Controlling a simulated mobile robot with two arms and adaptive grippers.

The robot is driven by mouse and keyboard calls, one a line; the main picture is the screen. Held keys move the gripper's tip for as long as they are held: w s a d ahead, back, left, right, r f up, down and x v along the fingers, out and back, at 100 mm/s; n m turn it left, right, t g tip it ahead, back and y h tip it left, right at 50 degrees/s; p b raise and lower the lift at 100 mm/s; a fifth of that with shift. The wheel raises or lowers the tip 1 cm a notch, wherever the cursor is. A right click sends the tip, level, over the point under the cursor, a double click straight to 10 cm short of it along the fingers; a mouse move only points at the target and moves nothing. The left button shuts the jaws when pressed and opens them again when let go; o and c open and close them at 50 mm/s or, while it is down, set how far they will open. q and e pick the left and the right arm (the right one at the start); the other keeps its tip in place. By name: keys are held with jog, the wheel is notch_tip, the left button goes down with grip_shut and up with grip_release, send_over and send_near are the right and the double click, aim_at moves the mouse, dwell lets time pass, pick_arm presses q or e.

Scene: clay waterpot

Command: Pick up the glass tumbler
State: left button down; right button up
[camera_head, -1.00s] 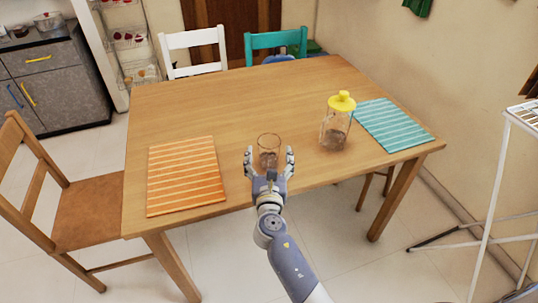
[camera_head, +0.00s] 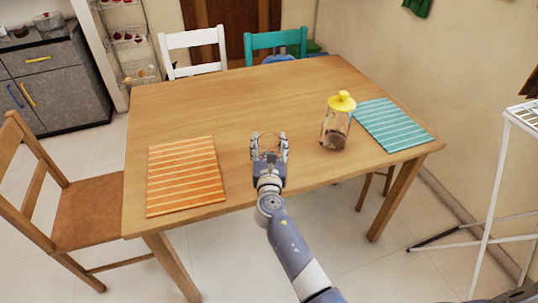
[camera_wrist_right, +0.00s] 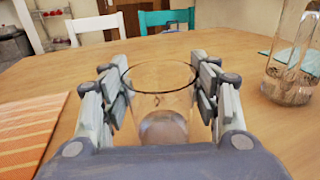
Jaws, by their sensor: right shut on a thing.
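The clear glass tumbler (camera_wrist_right: 160,105) stands upright between the fingers of my right gripper in the right wrist view. Its round rim is open at the top, and its lower front is partly hidden by the gripper's palm. In the head view only the rim of the tumbler (camera_head: 268,136) shows above my right gripper (camera_head: 269,146). The right gripper is shut on the tumbler, with a finger pad on each side, near the table's front edge. I cannot tell whether the tumbler's base touches the table. My left gripper is not in view.
On the wooden table (camera_head: 230,105), a glass jar with a yellow lid (camera_head: 337,122) stands to the right of the tumbler. An orange striped mat (camera_head: 185,175) lies left and a teal striped mat (camera_head: 393,125) right. The table's middle and back are clear.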

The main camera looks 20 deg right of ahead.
jog(key=shift+r, duration=0.15)
jog(key=shift+r+p, duration=1)
jog(key=shift+r, duration=0.75)
jog(key=d+r+v, duration=0.1)
jog(key=v, duration=1.5)
jog(key=shift+s+r, duration=0.15)
